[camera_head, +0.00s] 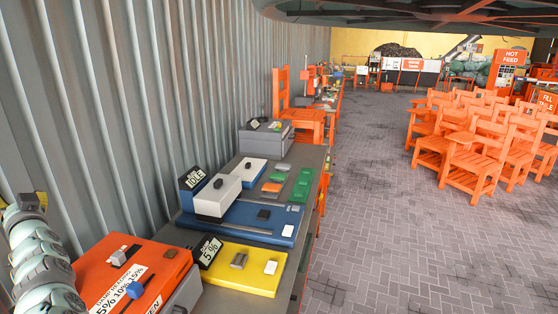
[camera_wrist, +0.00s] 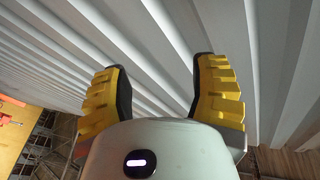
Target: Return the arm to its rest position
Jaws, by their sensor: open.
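My gripper (camera_wrist: 152,92) shows in the wrist view with its two yellow and black fingers spread wide apart. Nothing is between the fingers. Pale corrugated metal fills the view behind them. In the head view a jointed pale grey-green part of my arm (camera_head: 42,262) stands at the lower left edge, close to the corrugated wall and beside the orange board. The gripper itself is not visible in the head view.
A long dark bench (camera_head: 312,158) along the corrugated wall (camera_head: 150,90) carries an orange board (camera_head: 140,272), a yellow board (camera_head: 245,268), a blue board (camera_head: 250,222) and small blocks. Orange chairs (camera_head: 475,150) stand at right. The paved floor (camera_head: 390,230) between is clear.

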